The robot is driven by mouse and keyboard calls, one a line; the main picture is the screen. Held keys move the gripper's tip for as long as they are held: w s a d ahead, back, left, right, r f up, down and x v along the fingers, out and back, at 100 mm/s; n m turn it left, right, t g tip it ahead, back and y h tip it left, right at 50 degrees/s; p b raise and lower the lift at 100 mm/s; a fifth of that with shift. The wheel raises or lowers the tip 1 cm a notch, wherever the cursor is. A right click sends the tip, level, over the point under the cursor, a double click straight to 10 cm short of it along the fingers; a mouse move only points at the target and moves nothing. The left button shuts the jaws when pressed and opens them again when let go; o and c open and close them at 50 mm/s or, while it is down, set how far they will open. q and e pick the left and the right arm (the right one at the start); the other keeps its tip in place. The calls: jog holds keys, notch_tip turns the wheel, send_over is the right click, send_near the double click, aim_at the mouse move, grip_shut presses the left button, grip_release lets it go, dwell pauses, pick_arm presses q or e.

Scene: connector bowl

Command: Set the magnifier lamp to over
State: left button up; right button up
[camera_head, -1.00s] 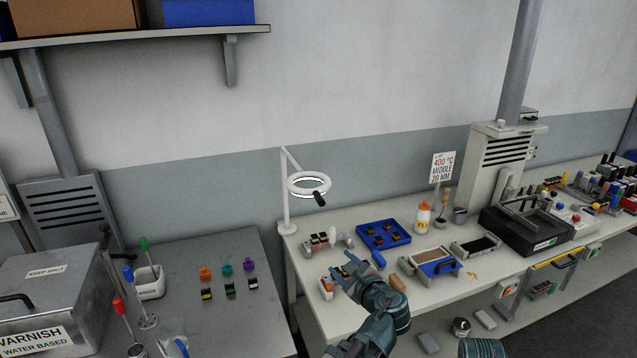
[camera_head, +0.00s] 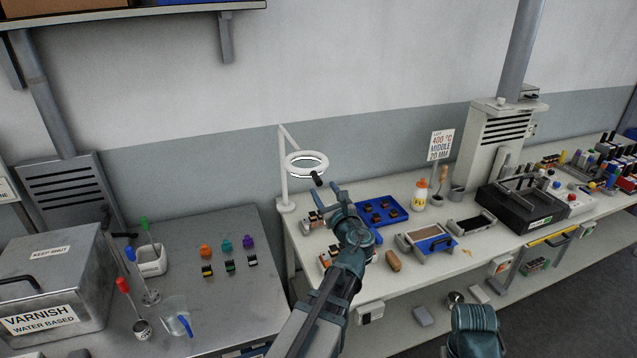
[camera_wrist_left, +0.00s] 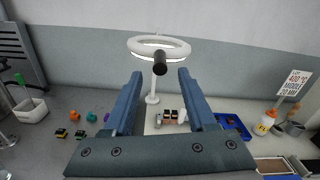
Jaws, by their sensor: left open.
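The magnifier lamp (camera_head: 306,165) has a white ring head on a white post at the back left corner of the white bench. A dark handle (camera_head: 317,179) sticks out from the front of the ring. In the left wrist view the ring (camera_wrist_left: 158,47) is ahead, with the round black end of the handle (camera_wrist_left: 160,68) between my finger lines, beyond the tips. My left gripper (camera_head: 327,195) is open and empty, just below and in front of the handle. It also shows in the left wrist view (camera_wrist_left: 160,75). No fingers of my right gripper show.
A blue tray (camera_head: 372,234) with small parts stands right of the lamp. A metal table (camera_head: 228,299) with a varnish box (camera_head: 50,285) is at left. The space around the ring is clear.

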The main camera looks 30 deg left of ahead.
aim_at(321, 185)
pick_arm(q)
jog(key=shift+x, duration=2.75)
grip_shut()
